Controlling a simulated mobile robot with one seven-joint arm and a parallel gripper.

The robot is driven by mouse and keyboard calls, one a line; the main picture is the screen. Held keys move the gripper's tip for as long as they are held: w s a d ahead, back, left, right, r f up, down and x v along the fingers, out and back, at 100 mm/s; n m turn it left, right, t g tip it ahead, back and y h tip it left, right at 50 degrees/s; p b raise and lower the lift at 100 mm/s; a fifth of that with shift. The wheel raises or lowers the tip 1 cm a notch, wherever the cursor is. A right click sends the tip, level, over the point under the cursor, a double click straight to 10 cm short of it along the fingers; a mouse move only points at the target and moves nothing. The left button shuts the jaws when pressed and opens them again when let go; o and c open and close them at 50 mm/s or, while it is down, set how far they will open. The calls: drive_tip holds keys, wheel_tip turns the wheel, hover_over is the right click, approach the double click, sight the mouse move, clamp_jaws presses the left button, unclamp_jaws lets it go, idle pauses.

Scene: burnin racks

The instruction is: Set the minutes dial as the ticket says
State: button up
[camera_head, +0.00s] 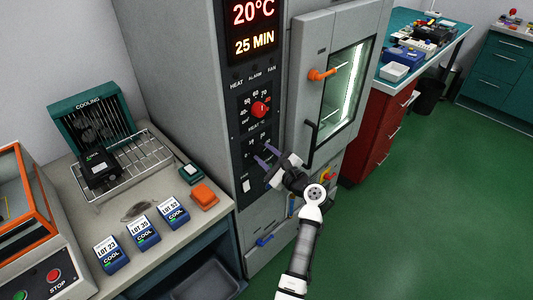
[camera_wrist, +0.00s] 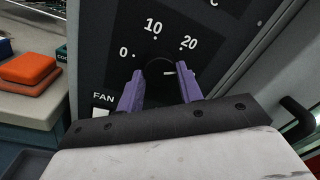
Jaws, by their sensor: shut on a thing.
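The minutes dial (camera_wrist: 168,72) is a dark knob on the black control panel (camera_head: 241,120), with 0, 10 and 20 printed around it. A short white mark on it points to the right in the wrist view. My gripper (camera_wrist: 162,80) has its two purple fingers on either side of the knob and is shut on it. In the head view my gripper (camera_head: 265,155) reaches the panel below the red heat dial (camera_head: 260,109) and mostly hides the minutes dial. The display (camera_head: 255,30) reads 20°C and 25 MIN. I cannot make out a ticket.
The oven door (camera_head: 312,95) with its orange latch (camera_head: 322,74) and dark handle (camera_head: 311,136) is just right of the panel. A white fan switch (camera_head: 246,186) is below left. The left bench holds blue lot boxes (camera_head: 145,229), an orange block (camera_head: 204,196) and a cooling rack (camera_head: 150,160).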

drive_tip(key=m, duration=0.5)
idle(0.6)
drive_tip(key=o, duration=1)
drive_tip(key=b+v, duration=0.3)
drive_tip(key=v, duration=1.1)
drive_tip(key=shift+a+r+b, duration=0.15)
drive_tip(key=shift+r+b, duration=0.05)
drive_tip(key=shift+b, duration=0.2)
drive_tip(key=shift+s, duration=0.1)
